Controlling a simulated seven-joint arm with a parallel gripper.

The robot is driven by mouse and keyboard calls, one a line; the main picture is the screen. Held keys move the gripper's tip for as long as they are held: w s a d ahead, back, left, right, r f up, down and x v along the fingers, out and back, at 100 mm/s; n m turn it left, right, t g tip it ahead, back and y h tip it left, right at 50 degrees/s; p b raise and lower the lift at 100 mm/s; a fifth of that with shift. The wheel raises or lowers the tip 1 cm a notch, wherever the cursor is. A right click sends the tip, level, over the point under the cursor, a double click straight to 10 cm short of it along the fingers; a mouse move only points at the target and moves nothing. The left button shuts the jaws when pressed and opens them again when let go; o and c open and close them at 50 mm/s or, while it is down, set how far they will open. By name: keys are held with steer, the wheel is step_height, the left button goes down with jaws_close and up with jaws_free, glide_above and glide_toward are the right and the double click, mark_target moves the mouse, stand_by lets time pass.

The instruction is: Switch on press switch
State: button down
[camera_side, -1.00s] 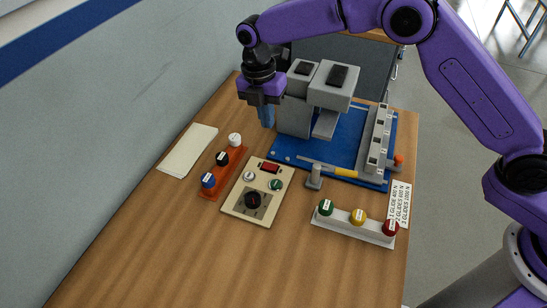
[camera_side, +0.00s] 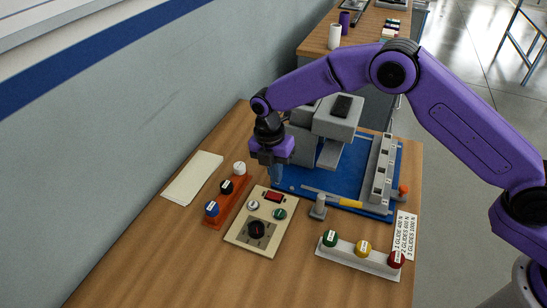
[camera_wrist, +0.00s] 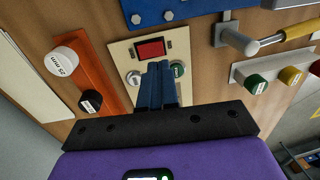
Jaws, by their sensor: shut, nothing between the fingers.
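A beige control panel (camera_side: 240,236) lies on the table. Near its far edge is a red rectangular switch (camera_side: 274,197) in a dark frame, which also shows in the wrist view (camera_wrist: 151,47). Below the switch are a white button (camera_side: 254,204), a green button (camera_side: 280,214) and a black knob (camera_side: 256,230). My gripper (camera_side: 276,183) points down, its blue fingers shut and empty, close by the panel's far end. In the wrist view the fingertips (camera_wrist: 160,66) appear just below the red switch and cover part of the panel. I cannot tell whether they touch it.
An orange block (camera_side: 226,202) with blue, black and white knobs stands left of the panel. A grey machine on a blue base (camera_side: 300,180) stands behind. A white strip (camera_side: 345,256) with green, yellow and red knobs lies right. Paper sheets (camera_side: 192,178) lie at the left edge.

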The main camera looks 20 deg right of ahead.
mark_target(279, 196)
steer(key=shift+s+d+f, duration=0.1)
steer(key=shift+s+f, duration=0.05)
steer(key=shift+f, duration=1.3)
steer(key=shift+s+d+f, duration=0.1)
steer(key=shift+f, duration=1.3)
steer(key=shift+s+d+f, duration=0.1)
steer(key=shift+f, duration=0.2)
steer(key=shift+w+a+r, duration=0.25)
steer(key=shift+w+a, duration=0.35)
steer(key=shift+a, duration=0.05)
